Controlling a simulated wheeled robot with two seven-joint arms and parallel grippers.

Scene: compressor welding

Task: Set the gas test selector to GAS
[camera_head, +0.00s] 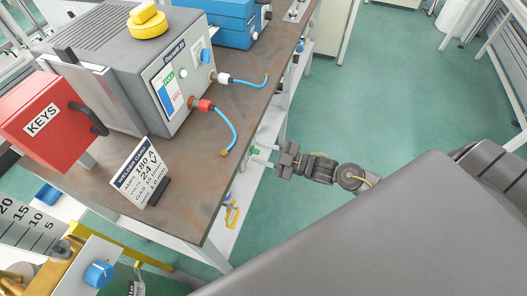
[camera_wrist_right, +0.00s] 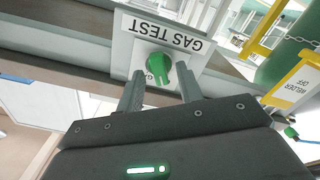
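The gas test selector (camera_wrist_right: 158,67) is a green knob on a white plate (camera_wrist_right: 125,55) lettered GAS TEST, upside down in the right wrist view. The knob's ridge points down in that picture, and a partly covered label beside it starts with G. My right gripper (camera_wrist_right: 160,80) is open, with one finger on each side of the knob; I cannot tell whether they touch it. In the head view my right gripper (camera_head: 267,156) is at the bench's right side, where a small bit of green shows. My left gripper is not in view.
The brown bench top (camera_head: 200,180) bears a grey welder unit (camera_head: 130,60), a red KEYS box (camera_head: 40,120), a welder card (camera_head: 138,172) and blue hoses. In the wrist view a green cylinder (camera_wrist_right: 285,65) with a yellow-edged tag stands right. Green floor is clear beyond.

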